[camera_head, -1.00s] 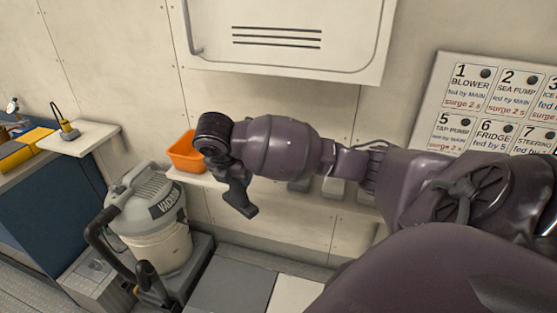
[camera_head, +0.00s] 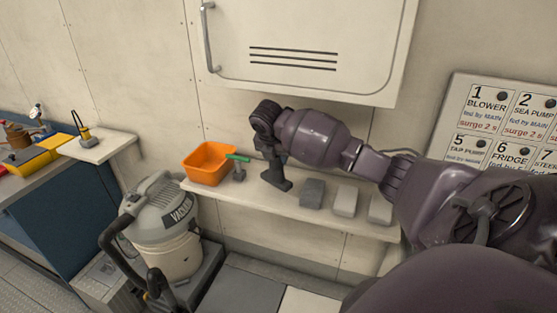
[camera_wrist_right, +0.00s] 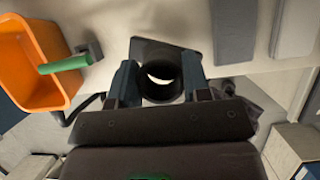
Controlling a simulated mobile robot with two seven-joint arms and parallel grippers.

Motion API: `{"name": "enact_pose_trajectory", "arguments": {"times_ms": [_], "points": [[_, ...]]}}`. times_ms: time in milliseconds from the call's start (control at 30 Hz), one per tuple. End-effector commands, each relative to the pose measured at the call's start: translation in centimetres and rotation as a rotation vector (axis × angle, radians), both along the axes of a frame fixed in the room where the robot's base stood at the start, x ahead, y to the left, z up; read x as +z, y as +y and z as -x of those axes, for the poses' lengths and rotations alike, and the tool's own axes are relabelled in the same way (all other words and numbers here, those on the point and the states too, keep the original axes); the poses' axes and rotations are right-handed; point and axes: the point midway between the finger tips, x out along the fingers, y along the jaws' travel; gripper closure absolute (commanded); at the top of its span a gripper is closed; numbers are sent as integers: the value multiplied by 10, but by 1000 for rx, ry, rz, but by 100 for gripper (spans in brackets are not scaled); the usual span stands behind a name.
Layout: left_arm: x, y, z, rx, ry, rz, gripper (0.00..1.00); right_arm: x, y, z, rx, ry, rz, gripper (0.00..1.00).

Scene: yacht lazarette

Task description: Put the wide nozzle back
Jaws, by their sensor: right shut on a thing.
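The wide nozzle (camera_head: 276,178) is dark, with a round open neck and a broad flat foot. In the head view it is upright at the wall shelf (camera_head: 228,197), between a green-handled tool and a dark grey block. I cannot tell whether its foot touches the shelf. My right gripper (camera_head: 272,153) is shut on its neck from above. In the right wrist view the two fingers of the gripper (camera_wrist_right: 160,82) flank the nozzle's round neck, and its dark flat foot (camera_wrist_right: 150,46) shows beyond. My left gripper is not in view.
An orange bin (camera_head: 208,163) and the green-handled tool (camera_head: 239,168) stand left of the nozzle. A dark grey block (camera_head: 312,193) and lighter blocks (camera_head: 345,201) stand right of it. The vacuum (camera_head: 165,225) is below left. A cabinet (camera_head: 300,40) hangs above.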

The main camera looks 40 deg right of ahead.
Motion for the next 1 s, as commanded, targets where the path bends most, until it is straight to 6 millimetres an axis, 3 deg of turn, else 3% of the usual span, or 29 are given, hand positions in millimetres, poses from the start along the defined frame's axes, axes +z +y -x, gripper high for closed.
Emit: {"name": "enact_pose_trajectory", "arguments": {"times_ms": [200, 567, 933, 967, 1000], "points": [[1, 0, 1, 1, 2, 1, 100, 0, -16, -9, 1, 0, 0, 93], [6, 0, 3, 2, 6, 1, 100, -34, -17, -8, 1, 2, -1, 93], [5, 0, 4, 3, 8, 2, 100, -38, -17, -9, 1, 1, 1, 93], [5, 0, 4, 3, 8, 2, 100, -38, -17, -9, 0, 1, 0, 53], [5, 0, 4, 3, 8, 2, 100, -38, -17, -9, 0, 1, 0, 47]]}}
